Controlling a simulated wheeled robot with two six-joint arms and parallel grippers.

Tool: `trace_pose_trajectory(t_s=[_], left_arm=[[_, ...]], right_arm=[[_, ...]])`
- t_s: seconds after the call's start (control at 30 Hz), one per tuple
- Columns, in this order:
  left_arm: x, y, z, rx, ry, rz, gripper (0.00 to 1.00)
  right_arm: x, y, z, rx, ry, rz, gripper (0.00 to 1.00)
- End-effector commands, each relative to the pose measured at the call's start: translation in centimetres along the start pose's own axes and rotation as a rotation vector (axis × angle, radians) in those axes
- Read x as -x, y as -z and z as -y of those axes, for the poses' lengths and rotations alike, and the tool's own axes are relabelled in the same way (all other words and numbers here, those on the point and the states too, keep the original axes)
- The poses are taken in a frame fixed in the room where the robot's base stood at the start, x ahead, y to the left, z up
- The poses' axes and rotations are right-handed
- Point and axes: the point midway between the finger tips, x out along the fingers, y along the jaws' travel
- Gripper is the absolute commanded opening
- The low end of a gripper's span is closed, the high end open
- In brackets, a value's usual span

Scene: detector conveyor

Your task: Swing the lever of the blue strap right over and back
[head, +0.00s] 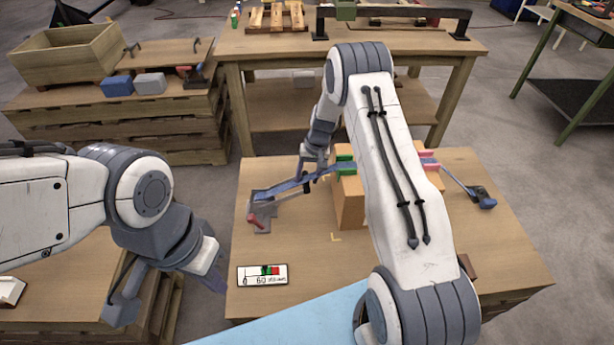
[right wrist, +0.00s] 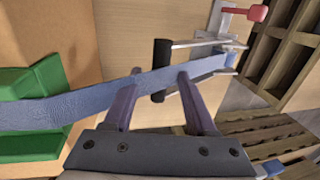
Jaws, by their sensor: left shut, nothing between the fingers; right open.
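The blue strap (head: 322,172) runs from the green corner guard (head: 345,165) on the brown box (head: 350,205) down to a metal buckle (head: 262,218) with a red knob at the table's left. The lever's black handle (head: 307,184) points toward the box; it shows in the right wrist view (right wrist: 163,60). My right gripper (head: 308,172) is open at the strap. In its wrist view its fingers (right wrist: 159,76) appear either side of the handle; I cannot tell whether they touch it. My left gripper (head: 217,283) is shut and empty beside the table's left edge.
A gauge card (head: 262,275) lies at the table's front left. A second buckle (head: 482,197) lies on the right, its strap passing a pink guard (head: 429,163). My right arm hides part of the box. The table's front left is mostly clear.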

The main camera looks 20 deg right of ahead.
Motion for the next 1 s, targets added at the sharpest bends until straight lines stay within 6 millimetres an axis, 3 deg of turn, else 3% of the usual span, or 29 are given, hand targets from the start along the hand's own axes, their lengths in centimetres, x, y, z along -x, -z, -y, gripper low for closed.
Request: trace_pose_trajectory(t_s=[0.23, 0.37, 0.4, 1.0], left_arm=[[0.0, 0.0, 0.0, 0.0, 0.0, 0.0, 0.0], [0.0, 0.0, 0.0, 0.0, 0.0, 0.0, 0.0], [0.0, 0.0, 0.0, 0.0, 0.0, 0.0, 0.0], [0.0, 0.0, 0.0, 0.0, 0.0, 0.0, 0.0]], right_arm=[[-0.06, 0.01, 0.0, 0.0, 0.0, 0.0, 0.57], [-0.05, 0.0, -0.01, 0.0, 0.0, 0.0, 0.07], [-0.04, 0.0, -0.01, 0.0, 0.0, 0.0, 0.0], [0.0, -0.01, -0.02, -0.001, 0.0, 0.001, 0.0]])
